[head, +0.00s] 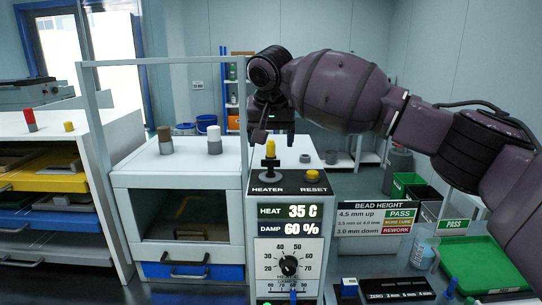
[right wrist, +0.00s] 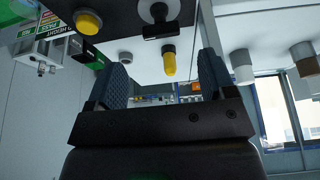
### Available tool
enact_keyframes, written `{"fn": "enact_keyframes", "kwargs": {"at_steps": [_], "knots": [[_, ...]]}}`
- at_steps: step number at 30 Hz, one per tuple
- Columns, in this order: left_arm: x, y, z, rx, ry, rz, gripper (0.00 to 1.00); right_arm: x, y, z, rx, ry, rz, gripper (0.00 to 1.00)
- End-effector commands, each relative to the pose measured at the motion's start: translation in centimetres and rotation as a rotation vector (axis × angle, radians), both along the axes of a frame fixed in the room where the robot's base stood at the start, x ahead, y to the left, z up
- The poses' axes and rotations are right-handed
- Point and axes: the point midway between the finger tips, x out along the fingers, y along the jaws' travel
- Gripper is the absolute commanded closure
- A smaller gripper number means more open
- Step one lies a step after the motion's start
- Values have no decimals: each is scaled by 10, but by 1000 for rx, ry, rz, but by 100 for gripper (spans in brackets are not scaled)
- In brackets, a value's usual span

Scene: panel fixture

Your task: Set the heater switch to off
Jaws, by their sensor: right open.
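My left gripper is not in view.
A yellow RESET button (head: 312,176) sits right of the switch, with a small grey knob (head: 305,158) behind. The display (head: 289,219) reads HEAT 35 C and DAMP 60 %. A thin white frame post (head: 243,120) stands close left. Two capped pegs stand on the white cabinet (head: 180,175).

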Motion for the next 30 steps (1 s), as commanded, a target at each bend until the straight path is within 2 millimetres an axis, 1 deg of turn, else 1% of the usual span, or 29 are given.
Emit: {"fn": "enact_keyframes", "kwargs": {"at_steps": [1,6,12,18,25,30], "knots": [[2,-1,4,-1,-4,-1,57,3,0,-8,-1,1,1,23],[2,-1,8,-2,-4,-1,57,14,0,-34,-1,0,1,23],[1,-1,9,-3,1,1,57,22,1,-53,-1,-2,2,23],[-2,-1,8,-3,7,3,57,25,1,-60,0,-2,2,23],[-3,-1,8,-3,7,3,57,25,0,-61,0,-3,2,23],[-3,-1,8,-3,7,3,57,25,0,-60,0,-3,2,49]]}}
